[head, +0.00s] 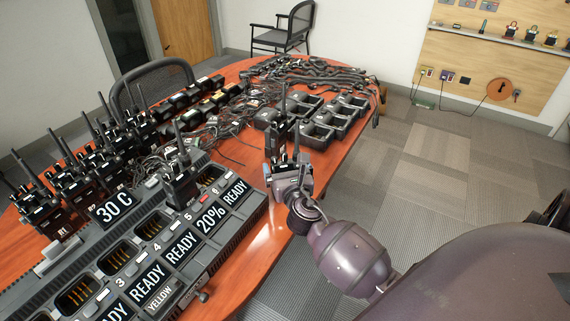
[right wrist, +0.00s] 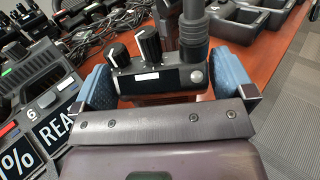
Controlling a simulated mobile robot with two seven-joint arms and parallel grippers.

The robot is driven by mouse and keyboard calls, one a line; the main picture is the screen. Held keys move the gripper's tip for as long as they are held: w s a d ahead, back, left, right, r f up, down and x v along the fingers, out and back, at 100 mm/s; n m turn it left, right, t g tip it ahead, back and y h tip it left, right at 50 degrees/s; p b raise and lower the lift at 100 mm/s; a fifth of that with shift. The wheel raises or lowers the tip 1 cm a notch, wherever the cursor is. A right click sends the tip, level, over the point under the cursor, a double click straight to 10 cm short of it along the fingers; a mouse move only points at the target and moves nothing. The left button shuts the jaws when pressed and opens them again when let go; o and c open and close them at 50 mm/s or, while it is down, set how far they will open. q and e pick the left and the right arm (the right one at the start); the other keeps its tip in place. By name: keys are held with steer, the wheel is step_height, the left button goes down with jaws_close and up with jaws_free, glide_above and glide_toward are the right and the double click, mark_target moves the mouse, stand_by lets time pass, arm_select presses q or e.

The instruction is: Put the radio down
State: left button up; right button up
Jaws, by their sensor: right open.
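My right gripper (head: 287,172) is over the right edge of the wooden table, with its jaws open. In the right wrist view, its blue pads (right wrist: 163,86) stand on either side of a black radio (right wrist: 160,78) with two knobs, a thick antenna and a small white label. The radio is upright between the pads. Its lower part is hidden by the gripper, so I cannot tell whether its base touches the table. My left gripper is not in view.
A multi-slot charger (head: 234,222) with READY displays fills the table's near left, with one radio (head: 180,184) on it. Several radios stand at far left. Cables and empty single chargers (head: 318,132) cover the back. Bare table (head: 262,243) shows beside the charger.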

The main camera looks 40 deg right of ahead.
steer(key=v, duration=1)
steer(key=s+a+f+m+g+y, duration=0.2)
steer(key=s+f+m, duration=0.5)
steer(key=m, duration=0.8)
steer(key=s+a+f+m+g+y, duration=0.3)
steer(key=s+f+m, duration=0.4)
steer(key=s+m, duration=0.4)
steer(key=a+m+y, duration=0.1)
steer(key=m, duration=0.3)
steer(key=shift+s+g+y, duration=0.3)
steer(key=shift+y, duration=0.1)
steer(key=shift+a+p, duration=0.1)
steer(key=shift+p, duration=0.2)
steer(key=shift+s+r+p, duration=0.1)
steer(key=shift+r+p, duration=0.35)
steer(key=shift+p, duration=0.15)
